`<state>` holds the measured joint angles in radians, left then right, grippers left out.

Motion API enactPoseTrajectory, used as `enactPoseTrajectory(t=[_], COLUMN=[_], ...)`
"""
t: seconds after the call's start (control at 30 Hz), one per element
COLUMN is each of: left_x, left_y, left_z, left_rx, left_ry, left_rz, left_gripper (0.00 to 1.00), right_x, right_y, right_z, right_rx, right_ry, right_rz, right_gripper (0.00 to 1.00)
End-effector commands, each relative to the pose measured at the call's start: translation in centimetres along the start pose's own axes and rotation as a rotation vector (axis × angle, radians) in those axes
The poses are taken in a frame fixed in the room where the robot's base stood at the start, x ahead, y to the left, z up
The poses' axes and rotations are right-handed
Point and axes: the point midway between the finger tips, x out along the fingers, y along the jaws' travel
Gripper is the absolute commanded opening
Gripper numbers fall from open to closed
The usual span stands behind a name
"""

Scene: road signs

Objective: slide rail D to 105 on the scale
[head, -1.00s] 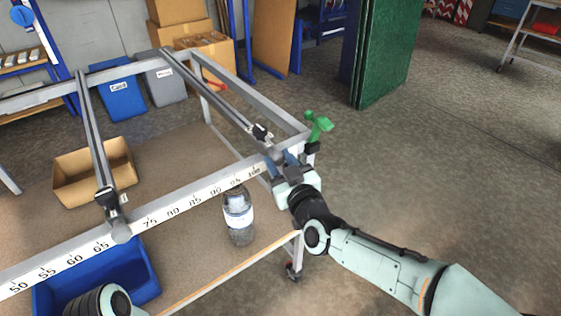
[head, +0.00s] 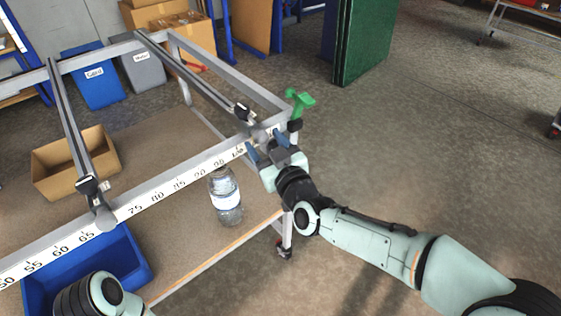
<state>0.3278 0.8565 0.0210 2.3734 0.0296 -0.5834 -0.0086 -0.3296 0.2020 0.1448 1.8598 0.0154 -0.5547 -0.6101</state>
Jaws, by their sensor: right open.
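The metal frame carries a front scale (head: 110,220) with marks from about 50 to 100. Two rails cross it. The right rail (head: 190,74) has its front end just past the 100 mark, with a dark clamp block (head: 244,112) near that end. The left rail (head: 70,125) ends near 70, with a round grey knob (head: 105,217). No rail letter is legible, so I cannot tell which is D. My right gripper (head: 262,148) is open at the right rail's front end, its blue fingers around or beside the knob there; contact is unclear. My left gripper is out of view.
A green clamp (head: 299,104) stands at the frame's right corner, close to my right gripper. A water bottle (head: 226,197), a cardboard box (head: 50,178) and a blue bin (head: 130,270) sit below the frame.

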Motion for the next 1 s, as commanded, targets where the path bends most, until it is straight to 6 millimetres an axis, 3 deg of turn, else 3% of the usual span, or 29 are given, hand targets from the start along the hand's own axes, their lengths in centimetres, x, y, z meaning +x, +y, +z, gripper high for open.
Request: enactPoseTrajectory(t=[0.3, 0.5, 0.7, 1.0], left_x=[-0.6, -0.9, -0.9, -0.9], left_y=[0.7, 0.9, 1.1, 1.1], left_z=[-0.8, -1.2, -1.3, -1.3], left_rx=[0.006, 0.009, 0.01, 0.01], left_ry=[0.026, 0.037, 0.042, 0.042], left_rz=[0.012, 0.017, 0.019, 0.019], left_gripper=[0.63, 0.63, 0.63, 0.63], right_x=[-7.1, -10.6, -12.0, -12.1], right_y=[0.1, 0.1, 0.1, 0.1], right_z=[-0.1, -0.1, 0.0, 0.0], right_rx=[0.0, 0.0, 0.001, 0.001], right_ry=[0.001, 0.001, 0.0, 0.0], right_rz=[0.003, 0.003, 0.003, 0.002], right_gripper=[0.63, 0.63, 0.63, 0.63])
